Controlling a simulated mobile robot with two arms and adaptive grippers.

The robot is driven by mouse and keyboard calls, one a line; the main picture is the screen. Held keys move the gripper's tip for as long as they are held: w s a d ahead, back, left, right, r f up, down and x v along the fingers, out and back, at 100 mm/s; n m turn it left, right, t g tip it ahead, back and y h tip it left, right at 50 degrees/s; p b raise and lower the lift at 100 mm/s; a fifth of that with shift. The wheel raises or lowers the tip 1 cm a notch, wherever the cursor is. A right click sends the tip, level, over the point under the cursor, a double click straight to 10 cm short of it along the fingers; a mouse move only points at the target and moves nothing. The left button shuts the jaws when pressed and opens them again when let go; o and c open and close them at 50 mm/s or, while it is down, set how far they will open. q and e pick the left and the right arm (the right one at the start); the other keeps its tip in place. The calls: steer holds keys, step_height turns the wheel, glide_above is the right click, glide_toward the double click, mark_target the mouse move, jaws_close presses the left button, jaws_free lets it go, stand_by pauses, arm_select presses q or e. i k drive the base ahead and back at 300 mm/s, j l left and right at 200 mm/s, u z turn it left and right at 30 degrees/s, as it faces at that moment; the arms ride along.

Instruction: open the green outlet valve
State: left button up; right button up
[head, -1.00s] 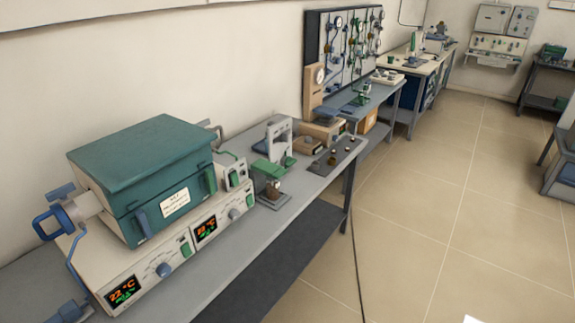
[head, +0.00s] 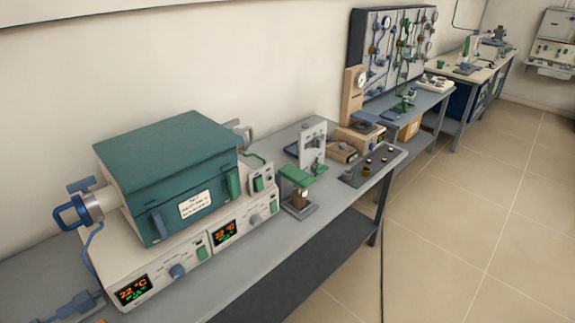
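I cannot single out the green outlet valve with certainty. Green fittings and tubing show on the wall gas panel (head: 358,40) at the back, too small to tell apart. A teal muffle furnace (head: 165,150) stands on the bench at the left, with a blue-handled fitting (head: 72,212) on its left side and a grey pipe (head: 243,132) behind its right side. Neither of my grippers is in view.
The grey bench (head: 240,262) holds a green-topped stand (head: 297,177), a white upright device (head: 312,145) and a dark plate (head: 360,178) with small pieces. More benches line the wall beyond. A dark cable hangs to the floor. The tiled floor (head: 470,210) at right is clear.

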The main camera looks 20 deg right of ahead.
mark_target(320, 169)
steer(key=i+l+u, duration=0.2)
steer(key=l+u, duration=0.2)
steer(key=l, duration=0.85)
steer(key=l+u, duration=0.4)
steer(key=l, duration=0.9)
